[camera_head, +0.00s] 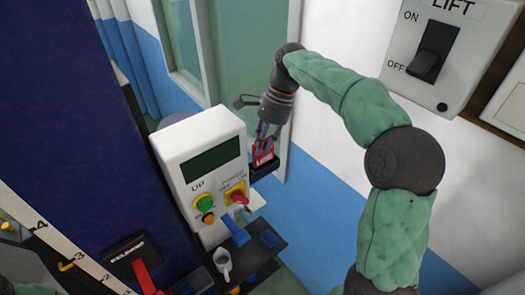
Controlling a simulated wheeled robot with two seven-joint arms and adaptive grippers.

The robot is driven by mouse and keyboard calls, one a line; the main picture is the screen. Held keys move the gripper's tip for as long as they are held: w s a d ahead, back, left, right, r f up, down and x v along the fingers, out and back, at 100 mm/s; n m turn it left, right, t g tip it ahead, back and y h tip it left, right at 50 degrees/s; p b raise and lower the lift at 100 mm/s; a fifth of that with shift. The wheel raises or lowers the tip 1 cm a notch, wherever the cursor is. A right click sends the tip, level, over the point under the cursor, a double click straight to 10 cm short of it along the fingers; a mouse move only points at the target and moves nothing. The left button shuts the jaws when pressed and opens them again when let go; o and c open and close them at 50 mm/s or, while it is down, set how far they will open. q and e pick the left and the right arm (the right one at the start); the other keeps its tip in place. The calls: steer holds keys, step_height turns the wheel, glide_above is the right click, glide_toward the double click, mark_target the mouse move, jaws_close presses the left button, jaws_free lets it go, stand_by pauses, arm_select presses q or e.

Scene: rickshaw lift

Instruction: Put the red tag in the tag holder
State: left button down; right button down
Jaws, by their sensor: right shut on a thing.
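The red tag (263,154) with white lettering is between the fingers of my right gripper (264,140), to the right of the white control box. My right gripper points down and is shut on the tag. A small dark holder (266,170) sits at the box's right side, directly below the tag, and looks like the tag holder. The tag's lower edge meets the holder's top in this view. I cannot tell whether the tag is inside it or just in front or above. My left gripper is not in view.
The white control box (190,145) has a dark screen, a green button (205,201) and a red switch (240,198). A lift switch (434,52) is on the wall at upper right.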

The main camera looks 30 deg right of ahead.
mark_target(268, 137)
steer(key=shift+w+d+f, duration=0.15)
steer(key=shift+w+f, duration=0.15)
steer(key=shift+f, duration=0.1)
steer(key=shift+w+d+f, duration=0.15)
steer(key=shift+f, duration=1.65)
steer(key=shift+f, duration=0.15)
steer(key=c, duration=1.1)
jaws_free()
steer(key=shift+v, duration=3.95)
